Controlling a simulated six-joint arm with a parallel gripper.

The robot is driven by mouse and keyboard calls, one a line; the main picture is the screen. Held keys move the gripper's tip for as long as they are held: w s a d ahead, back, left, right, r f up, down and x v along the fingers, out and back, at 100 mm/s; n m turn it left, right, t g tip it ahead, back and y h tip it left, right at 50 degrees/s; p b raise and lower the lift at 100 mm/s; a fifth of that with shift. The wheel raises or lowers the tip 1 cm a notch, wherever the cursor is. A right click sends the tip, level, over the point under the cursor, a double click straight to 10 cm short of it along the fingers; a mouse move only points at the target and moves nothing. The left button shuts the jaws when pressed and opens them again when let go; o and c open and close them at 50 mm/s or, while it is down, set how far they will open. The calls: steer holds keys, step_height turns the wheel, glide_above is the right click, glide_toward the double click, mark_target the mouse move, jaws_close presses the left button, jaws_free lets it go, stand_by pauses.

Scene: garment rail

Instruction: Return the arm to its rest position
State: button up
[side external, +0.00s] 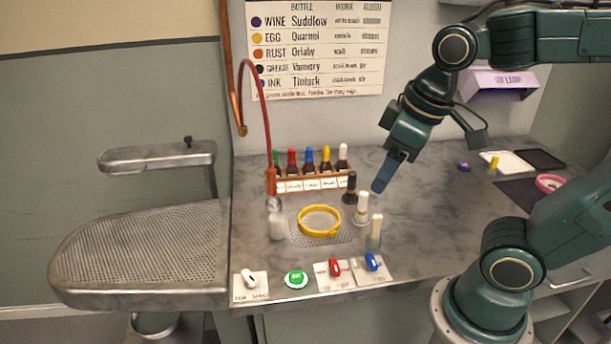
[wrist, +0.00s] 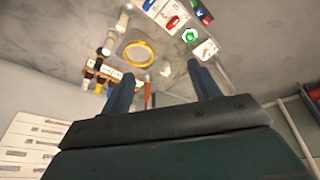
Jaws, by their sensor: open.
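My gripper (side external: 383,184) hangs from my green arm above the marble counter, to the right of the bottle rack, with its blue fingers pointing down. In the wrist view the two blue fingers of my gripper (wrist: 163,88) stand wide apart with nothing between them. In the side view the fingers overlap, so the gap does not show. A dark bottle (side external: 351,188) and a white-capped bottle (side external: 361,208) stand upright to the left of the fingertips, apart from them as far as I can tell. My arm is bent, with its base at the lower right.
A wooden rack (side external: 310,182) holds several coloured bottles. A yellow ring (side external: 320,220) lies on a mesh plate. Switches and a green button (side external: 296,279) line the front edge. A perforated press board (side external: 140,248) stands left.

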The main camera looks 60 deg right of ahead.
steer(key=shift+s+d+r+m+t, duration=0.1)
steer(key=shift+s+m+t, duration=0.35)
steer(key=shift+s, duration=0.35)
steer(key=shift+s+r+m+t, duration=0.1)
steer(key=shift+s+m+t, duration=0.35)
steer(key=shift+s, duration=0.3)
